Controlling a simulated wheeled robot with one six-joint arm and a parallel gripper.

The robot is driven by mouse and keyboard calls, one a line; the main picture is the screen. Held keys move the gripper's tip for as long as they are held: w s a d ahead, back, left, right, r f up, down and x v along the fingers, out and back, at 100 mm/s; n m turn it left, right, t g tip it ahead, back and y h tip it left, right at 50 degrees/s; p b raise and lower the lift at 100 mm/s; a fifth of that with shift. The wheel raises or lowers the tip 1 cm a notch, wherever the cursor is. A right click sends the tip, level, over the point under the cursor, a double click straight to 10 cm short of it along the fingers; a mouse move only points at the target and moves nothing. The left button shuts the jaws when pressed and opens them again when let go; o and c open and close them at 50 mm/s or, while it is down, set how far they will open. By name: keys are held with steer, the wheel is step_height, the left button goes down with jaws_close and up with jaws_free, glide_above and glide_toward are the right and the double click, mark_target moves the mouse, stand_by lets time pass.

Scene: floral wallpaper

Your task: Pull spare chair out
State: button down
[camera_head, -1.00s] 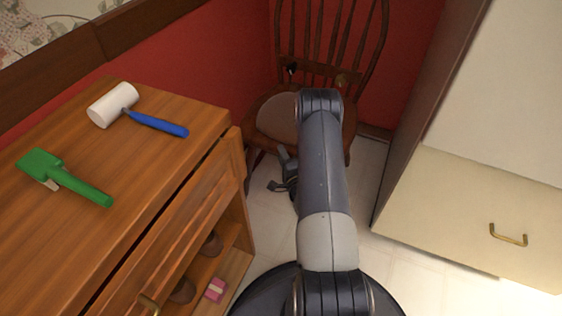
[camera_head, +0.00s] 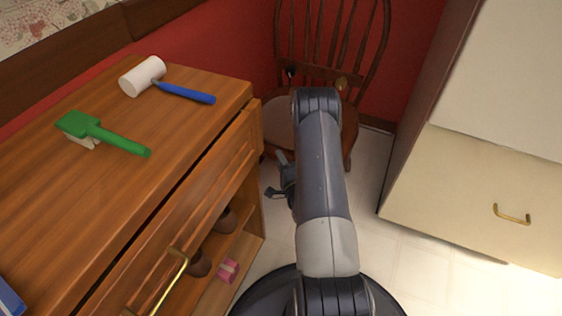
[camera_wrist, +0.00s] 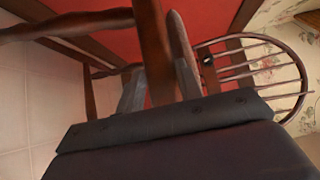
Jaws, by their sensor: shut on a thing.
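The spare chair (camera_head: 367,42) is a brown wooden chair with a spindle back, standing upright in the corner against the red wall. Its seat is partly hidden behind my arm. My gripper (camera_head: 281,178) is low in front of the chair, left of my arm. In the wrist view, my gripper's two grey fingers (camera_wrist: 155,62) are shut on a brown wooden leg of the chair (camera_wrist: 152,25). The curved chair back shows at the right of that view.
A wooden dresser (camera_head: 60,215) stands close on the left, bearing a white mallet (camera_head: 143,76) with a blue handle and a green brush-like tool (camera_head: 105,133). A cream cabinet (camera_head: 440,195) stands on the right. Pale floor (camera_head: 370,205) lies clear between them.

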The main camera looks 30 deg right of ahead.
steer(key=shift+f, duration=0.1)
steer(key=c, duration=1)
jaws_free()
steer(key=shift+o, duration=0.2)
steer(key=s+a+p, duration=0.1)
steer(key=s, duration=0.9)
steer(key=shift+s+a+p, duration=0.2)
steer(key=shift+s+p, duration=0.15)
steer(key=shift+p, duration=0.05)
